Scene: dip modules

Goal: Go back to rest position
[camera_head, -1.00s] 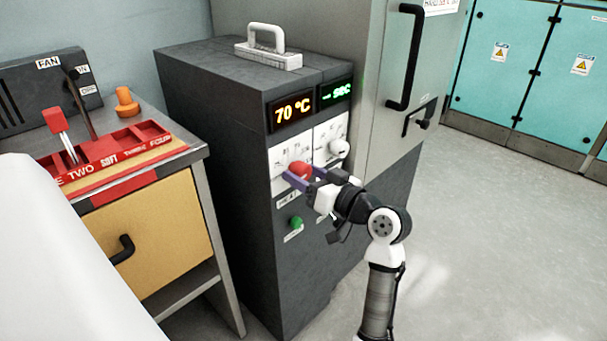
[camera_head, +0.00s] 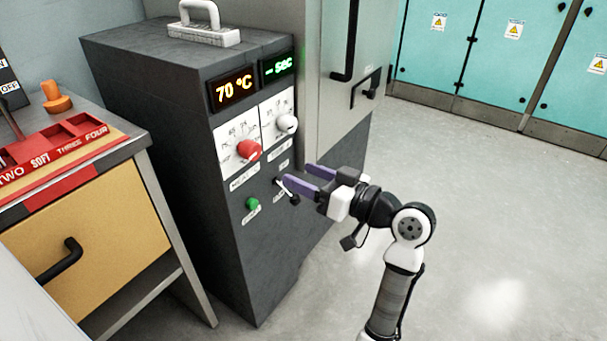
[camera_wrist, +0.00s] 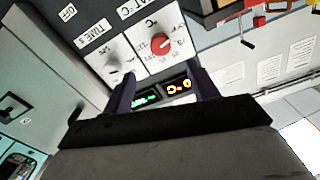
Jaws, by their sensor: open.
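My gripper (camera_head: 303,181) is open and empty, its two purple fingers apart in front of the dark grey machine's front panel. The red temperature knob (camera_head: 248,150) sits on its white dial to the left of the fingers, clear of them. It also shows in the wrist view (camera_wrist: 160,43), beyond the open fingers. The white time knob (camera_head: 287,123) is on the dial beside it. The orange display (camera_head: 234,88) reads 70 °C and the green display (camera_head: 279,68) reads "-- sec".
A green button (camera_head: 252,204) and a black switch (camera_head: 288,190) are below the dials. A yellow-drawer bench (camera_head: 90,240) with a red tray (camera_head: 60,147) stands at the left. Teal cabinets (camera_head: 480,50) line the back. The floor at the right (camera_head: 500,230) is clear.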

